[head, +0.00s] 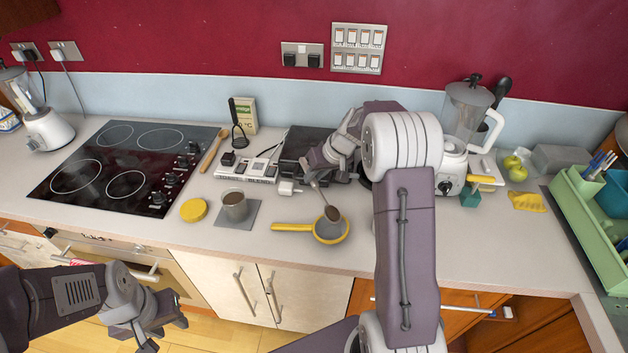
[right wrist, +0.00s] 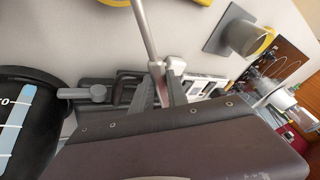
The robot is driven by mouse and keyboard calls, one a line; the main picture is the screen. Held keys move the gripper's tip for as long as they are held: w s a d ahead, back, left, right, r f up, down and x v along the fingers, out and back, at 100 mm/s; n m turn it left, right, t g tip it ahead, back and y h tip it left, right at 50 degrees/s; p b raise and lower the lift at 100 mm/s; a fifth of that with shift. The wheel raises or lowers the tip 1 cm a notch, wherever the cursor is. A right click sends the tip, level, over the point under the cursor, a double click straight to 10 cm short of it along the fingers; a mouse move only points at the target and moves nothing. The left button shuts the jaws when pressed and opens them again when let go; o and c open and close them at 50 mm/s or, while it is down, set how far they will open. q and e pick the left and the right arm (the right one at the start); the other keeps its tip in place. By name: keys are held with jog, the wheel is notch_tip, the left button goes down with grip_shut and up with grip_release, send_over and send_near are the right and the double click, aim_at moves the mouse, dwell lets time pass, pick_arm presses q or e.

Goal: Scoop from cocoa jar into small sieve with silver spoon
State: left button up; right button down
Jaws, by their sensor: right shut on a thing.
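The cocoa jar (head: 235,208) is a grey pot with brown cocoa inside, upright on a grey square mat (head: 252,215). The small sieve (head: 330,231) has a yellow rim and a yellow handle pointing left; it rests on the counter right of the jar. My right gripper (head: 322,172) is shut on the silver spoon (head: 320,196), whose handle also shows between the fingers in the right wrist view (right wrist: 143,28). The spoon slants down, its brown-looking bowl over the sieve; contact cannot be told. My left gripper (head: 163,322) is open and empty, low before the cupboards.
A yellow lid (head: 193,210) lies left of the jar. A wooden spoon (head: 213,150) and a black hob (head: 125,167) are further left. A blender (head: 462,135) and green dish rack (head: 590,215) stand right. The counter's front edge is close to the sieve.

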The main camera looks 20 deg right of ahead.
jog(key=shift+f+y+b, duration=0.3)
jog(key=shift+y+b, duration=0.3)
jog(key=shift+b, duration=0.45)
jog(key=shift+d+y+b, duration=0.15)
jog(key=shift+y+b, duration=0.15)
jog(key=shift+y, duration=0.1)
jog(key=shift+r+y, duration=0.1)
jog(key=shift+y, duration=0.3)
jog(key=shift+r, duration=0.1)
